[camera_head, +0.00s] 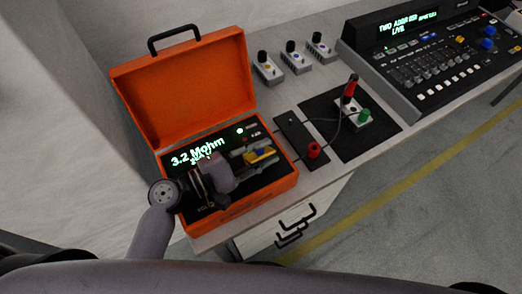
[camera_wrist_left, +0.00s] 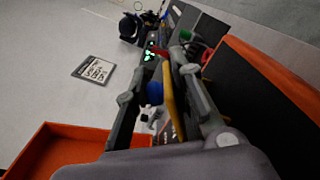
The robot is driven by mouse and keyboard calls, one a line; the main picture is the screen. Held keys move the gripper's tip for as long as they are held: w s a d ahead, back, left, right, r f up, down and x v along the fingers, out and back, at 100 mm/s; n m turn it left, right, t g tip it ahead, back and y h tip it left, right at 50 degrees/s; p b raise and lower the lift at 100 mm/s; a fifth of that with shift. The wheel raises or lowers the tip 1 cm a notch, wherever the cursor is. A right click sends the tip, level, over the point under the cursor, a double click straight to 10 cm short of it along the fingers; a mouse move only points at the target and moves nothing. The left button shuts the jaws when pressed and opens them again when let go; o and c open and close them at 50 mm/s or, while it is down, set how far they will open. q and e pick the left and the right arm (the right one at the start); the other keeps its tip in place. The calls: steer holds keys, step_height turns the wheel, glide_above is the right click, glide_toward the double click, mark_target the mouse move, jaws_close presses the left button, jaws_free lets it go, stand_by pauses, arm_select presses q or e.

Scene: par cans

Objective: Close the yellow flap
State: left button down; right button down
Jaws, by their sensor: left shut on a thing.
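The yellow flap (camera_head: 262,157) is on the panel inside the open orange case (camera_head: 272,197), near its right side. In the left wrist view the yellow flap (camera_wrist_left: 169,92) stands between my fingers as a narrow upright strip. My left gripper (camera_head: 250,153) reaches over the case from the left and is shut on the flap; the wrist view shows its fingers (camera_wrist_left: 163,65) on either side. A blue knob (camera_wrist_left: 155,93) sits beside the flap. The gripper hides part of the panel and the flap's lower part. My right gripper is not in view.
The case's raised lid (camera_head: 185,90) stands behind the gripper. Its lit display (camera_head: 198,152) reads 3.2 Mohm. A black mat (camera_head: 375,140) with a red and a green connector lies to the right. Several small knob boxes (camera_head: 268,70) and a mixing console (camera_head: 425,60) stand farther back.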

mark_target(261, 151)
arm_select(q)
steer(key=shift+w+a+r, duration=0.1)
steer(key=shift+w+r, duration=0.05)
steer(key=shift+r, duration=0.15)
steer(key=c, duration=1.8)
jaws_free()
steer(key=shift+o, duration=1.2)
steer(key=shift+f, duration=0.15)
step_height(261, 151, up, 10)
